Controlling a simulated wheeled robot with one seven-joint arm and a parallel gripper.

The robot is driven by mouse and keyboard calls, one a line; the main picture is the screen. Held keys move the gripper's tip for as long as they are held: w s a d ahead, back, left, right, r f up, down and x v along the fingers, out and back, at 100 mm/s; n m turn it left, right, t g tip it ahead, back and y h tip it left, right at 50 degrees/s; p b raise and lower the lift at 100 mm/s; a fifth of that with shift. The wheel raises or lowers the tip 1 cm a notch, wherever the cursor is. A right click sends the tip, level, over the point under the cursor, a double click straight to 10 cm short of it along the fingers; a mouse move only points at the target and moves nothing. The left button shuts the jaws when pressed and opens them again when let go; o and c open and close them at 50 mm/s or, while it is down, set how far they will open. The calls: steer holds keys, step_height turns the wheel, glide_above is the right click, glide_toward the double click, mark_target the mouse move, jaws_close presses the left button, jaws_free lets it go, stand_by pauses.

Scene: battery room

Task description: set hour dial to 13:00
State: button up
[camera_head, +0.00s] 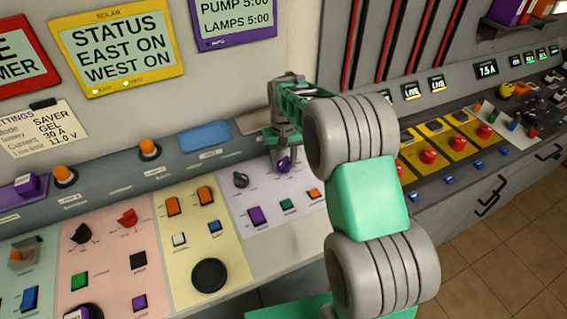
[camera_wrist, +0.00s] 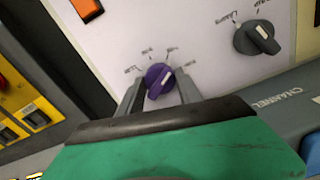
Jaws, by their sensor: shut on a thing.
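A purple dial (camera_head: 284,164) sits on the pale lilac panel section in the head view. It also shows in the wrist view (camera_wrist: 158,78), with a light pointer mark and small labels around it that are too blurred to read. My gripper (camera_head: 281,152) is over the dial, with one finger on each side of it. In the wrist view my gripper (camera_wrist: 160,90) is shut on the purple dial. I cannot tell which setting the pointer marks. No label that names this dial as the hour dial is readable.
A grey dial (camera_head: 240,179) is left of the purple dial. A purple button (camera_head: 255,215), a green button (camera_head: 287,204) and an orange button (camera_head: 314,193) lie nearer on the same section. A large black knob (camera_head: 209,275) is on the yellow section.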

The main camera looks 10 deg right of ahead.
steer(key=n+b, duration=0.1)
steer(key=n, duration=0.6)
steer(key=shift+b, duration=0.3)
steer(key=n, duration=0.4)
steer(key=shift+b, duration=0.3)
steer(key=n, duration=0.3)
steer(key=shift+n, duration=0.3)
steer(key=n, duration=0.3)
steer(key=shift+n+b, duration=0.3)
steer(key=shift+b, duration=0.05)
steer(key=n, duration=0.3)
steer(key=shift+n, duration=0.3)
steer(key=n, duration=0.3)
steer(key=shift+n, duration=0.3)
steer(key=shift+n+b, duration=0.3)
steer(key=shift+n, duration=1.6)
